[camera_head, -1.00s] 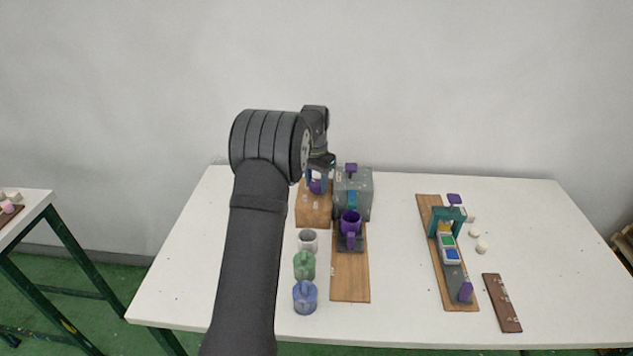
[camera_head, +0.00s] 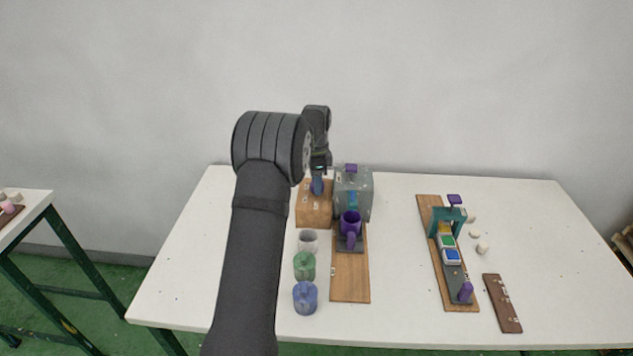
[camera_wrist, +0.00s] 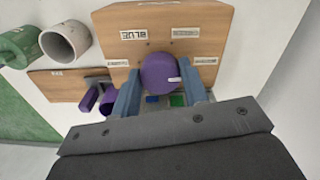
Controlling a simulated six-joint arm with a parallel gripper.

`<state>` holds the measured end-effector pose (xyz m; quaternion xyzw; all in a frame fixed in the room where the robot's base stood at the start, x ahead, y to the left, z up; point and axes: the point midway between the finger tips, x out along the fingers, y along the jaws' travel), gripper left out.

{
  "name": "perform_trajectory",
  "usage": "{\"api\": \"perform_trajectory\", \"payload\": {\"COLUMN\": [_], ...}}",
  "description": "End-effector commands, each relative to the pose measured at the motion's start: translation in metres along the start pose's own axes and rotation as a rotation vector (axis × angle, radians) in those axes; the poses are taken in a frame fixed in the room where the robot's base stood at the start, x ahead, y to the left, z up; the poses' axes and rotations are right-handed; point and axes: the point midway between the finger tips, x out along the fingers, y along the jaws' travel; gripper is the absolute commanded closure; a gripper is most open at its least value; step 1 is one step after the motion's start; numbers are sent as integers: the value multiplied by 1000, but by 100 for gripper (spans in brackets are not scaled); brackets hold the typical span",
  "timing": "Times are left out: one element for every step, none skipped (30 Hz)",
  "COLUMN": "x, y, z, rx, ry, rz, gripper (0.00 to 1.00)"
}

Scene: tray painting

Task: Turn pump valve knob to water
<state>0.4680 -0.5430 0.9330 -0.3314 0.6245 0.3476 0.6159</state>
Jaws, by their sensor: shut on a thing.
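The purple valve knob (camera_wrist: 158,72) sits on the wooden pump box (camera_wrist: 110,25), with printed labels around it. My gripper (camera_wrist: 160,92) has its blue fingers on both sides of the knob and is shut on it. A small white mark (camera_wrist: 174,79) on the knob faces the right side of the wrist view. One label (camera_wrist: 136,35) reads BLUE; the other labels are too blurred to read. In the head view the wooden box (camera_head: 314,212) stands at the back left, and my gripper (camera_head: 317,184) comes down onto it, hiding the knob.
White (camera_head: 308,240), green (camera_head: 304,266) and blue (camera_head: 305,298) cups stand in front. Another board station (camera_head: 440,260) is at right. The table between is clear.

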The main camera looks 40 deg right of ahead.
Motion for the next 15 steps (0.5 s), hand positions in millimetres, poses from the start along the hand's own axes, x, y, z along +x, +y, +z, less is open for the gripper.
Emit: {"api": "perform_trajectory", "payload": {"x": [-1, -1, -1, -1, -1, -1, -1, -1, -1, -1, -1, -1, -1, -1, -1], "y": [0, 0, 0, 0, 0, 0, 0, 0, 0, 0, 0, 0, 0, 0, 0], "z": [0, 0, 0, 0, 0, 0, 0, 0, 0, 0, 0, 0, 0, 0, 0], "rx": [17, 27, 39, 45, 52, 59, 64, 68, 71, 73, 74, 76, 76, 77, 77], "ry": [0, 0, 0, 0, 0, -1, -1, -1, -1, -1, -1, -1, -1, -1, -1], "rz": [-1, -1, -1, -1, -1, -1, -1, -1, -1, -1, -1, -1, -1, -1, -2], "gripper": [82, 82, 82, 82, 82, 82, 82, 82, 82, 82, 82, 82, 82, 82, 82]}}
